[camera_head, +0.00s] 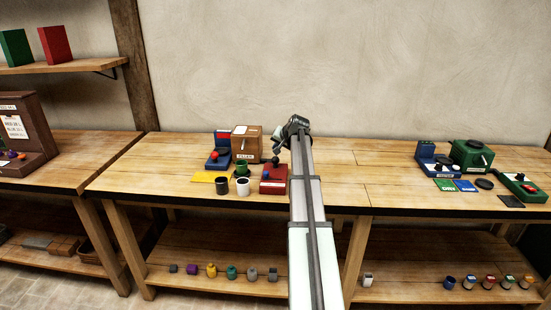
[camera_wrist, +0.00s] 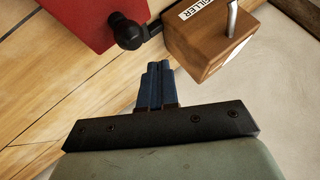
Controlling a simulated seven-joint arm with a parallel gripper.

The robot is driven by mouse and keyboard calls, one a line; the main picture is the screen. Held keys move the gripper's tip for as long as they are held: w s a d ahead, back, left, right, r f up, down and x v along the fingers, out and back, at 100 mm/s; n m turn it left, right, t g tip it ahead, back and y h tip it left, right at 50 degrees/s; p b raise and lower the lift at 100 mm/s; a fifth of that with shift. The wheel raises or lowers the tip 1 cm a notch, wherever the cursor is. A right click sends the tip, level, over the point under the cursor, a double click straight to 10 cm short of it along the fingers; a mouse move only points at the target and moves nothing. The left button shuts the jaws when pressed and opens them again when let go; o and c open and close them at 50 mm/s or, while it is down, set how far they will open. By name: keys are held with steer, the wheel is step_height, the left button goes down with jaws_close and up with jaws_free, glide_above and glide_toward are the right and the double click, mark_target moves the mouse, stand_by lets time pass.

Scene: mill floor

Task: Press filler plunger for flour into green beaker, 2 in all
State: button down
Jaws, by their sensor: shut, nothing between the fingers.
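The filler (camera_head: 246,145) is a brown wooden box with a white label on the bench; it also shows in the wrist view (camera_wrist: 208,45), with a metal lever at its top edge. A black ball knob (camera_wrist: 126,32) stands between the filler and a red box (camera_wrist: 78,18); I cannot tell which of them it belongs to. The green beaker (camera_head: 242,167) stands in front of the filler, behind a white cup (camera_head: 243,187). My gripper (camera_wrist: 156,68) is shut and empty, apart from the filler and the knob; its fingers are hard to make out in the head view.
The red box (camera_head: 273,180) stands right of the cups. Green and blue devices stand far right.

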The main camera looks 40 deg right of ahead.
mark_target(277, 158)
steer(key=shift+f, duration=0.7)
steer(key=shift+f, duration=0.15)
stand_by(1.6)
steer(key=shift+f, duration=0.3)
steer(key=shift+f, duration=0.95)
stand_by(1.3)
steer(key=shift+r, duration=1.4)
steer(key=shift+r, duration=2.5)
